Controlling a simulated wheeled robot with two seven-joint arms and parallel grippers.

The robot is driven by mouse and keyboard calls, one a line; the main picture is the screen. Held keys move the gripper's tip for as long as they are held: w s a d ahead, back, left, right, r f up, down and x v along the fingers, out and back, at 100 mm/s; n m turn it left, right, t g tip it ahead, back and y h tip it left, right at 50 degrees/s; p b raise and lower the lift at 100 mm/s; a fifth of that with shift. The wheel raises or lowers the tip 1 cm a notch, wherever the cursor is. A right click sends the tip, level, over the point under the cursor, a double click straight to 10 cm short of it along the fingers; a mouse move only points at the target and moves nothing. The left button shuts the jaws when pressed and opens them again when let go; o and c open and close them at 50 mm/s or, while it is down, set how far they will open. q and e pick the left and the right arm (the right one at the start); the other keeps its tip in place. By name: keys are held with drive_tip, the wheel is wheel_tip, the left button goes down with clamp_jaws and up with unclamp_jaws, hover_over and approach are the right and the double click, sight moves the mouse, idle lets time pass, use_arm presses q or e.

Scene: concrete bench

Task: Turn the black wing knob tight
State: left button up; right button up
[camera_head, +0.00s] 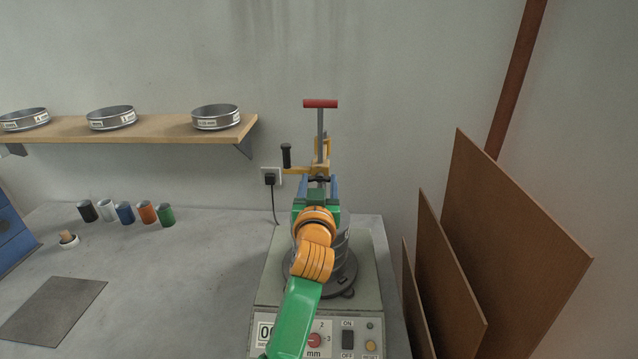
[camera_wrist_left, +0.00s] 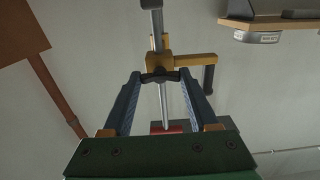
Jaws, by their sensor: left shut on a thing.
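In the head view my left gripper (camera_head: 318,187) reaches up from below to the rod of the sieve shaker, and the knob there is small and mostly hidden. The yellow crossbar (camera_wrist_left: 190,60) carries an upright black handle, which also shows in the head view (camera_head: 286,155). My right gripper is not in view.
The sieve shaker (camera_head: 372,290) stands on the concrete bench (camera_head: 190,270). A red T-handle (camera_head: 320,103) tops the rod. Brown boards (camera_head: 515,225) lean at the right. A wall shelf (camera_head: 165,128) with sieves is at the left, above several small coloured cups (camera_head: 146,212).

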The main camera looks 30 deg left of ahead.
use_arm(q)
drive_tip(key=shift+m, duration=0.3)
drive_tip(key=m, duration=0.4)
drive_tip(key=shift+m, duration=6.9)
